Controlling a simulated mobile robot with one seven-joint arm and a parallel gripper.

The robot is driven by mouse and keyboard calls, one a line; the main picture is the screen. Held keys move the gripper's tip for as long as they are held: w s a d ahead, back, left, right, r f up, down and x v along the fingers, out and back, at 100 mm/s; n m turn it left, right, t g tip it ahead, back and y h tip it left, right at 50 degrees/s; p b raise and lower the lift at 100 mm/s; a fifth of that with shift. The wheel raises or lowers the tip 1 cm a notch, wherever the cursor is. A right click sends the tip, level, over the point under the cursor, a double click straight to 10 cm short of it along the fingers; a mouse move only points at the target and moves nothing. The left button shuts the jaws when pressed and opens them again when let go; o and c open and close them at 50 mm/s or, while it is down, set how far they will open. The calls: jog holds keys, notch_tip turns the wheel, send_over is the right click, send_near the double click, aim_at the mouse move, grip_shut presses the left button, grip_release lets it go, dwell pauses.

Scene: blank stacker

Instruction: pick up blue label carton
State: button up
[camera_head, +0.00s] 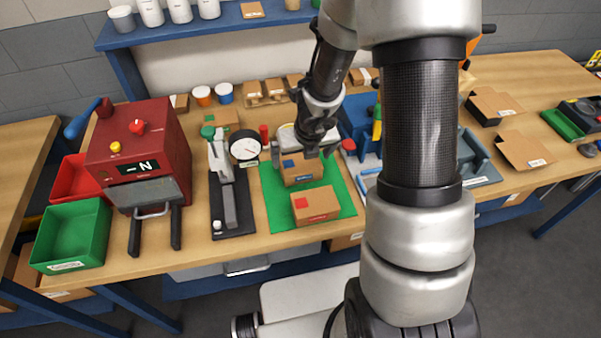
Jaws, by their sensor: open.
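The blue label carton (302,174) is a small brown box with a blue square on it. It lies on the rear part of a green mat (342,200) on the workbench. A second brown carton with a red label (316,206) lies in front of it on the same mat. My gripper (308,156) is open and points down just above the rear of the blue label carton. Its fingers are small and partly hidden in this view, and I cannot tell whether they touch the carton.
Left of the mat stand a dial gauge (244,148) and a black-based lever press (230,205). A red machine (140,150) and a green bin (72,236) are farther left. A red cap (348,146) is close right of the gripper. My arm hides much of the right side.

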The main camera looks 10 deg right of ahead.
aim_at(301, 162)
jog(key=b+x, duration=0.2)
jog(key=x, duration=0.1)
jog(key=b+x, duration=0.1)
jog(key=shift+s+f, duration=0.25)
jog(key=shift+w+f, duration=0.2)
jog(key=shift+f, duration=0.05)
jog(key=shift+r, duration=0.15)
jog(key=c, duration=0.9)
jog(key=shift+r, duration=0.1)
jog(key=shift+c, duration=0.2)
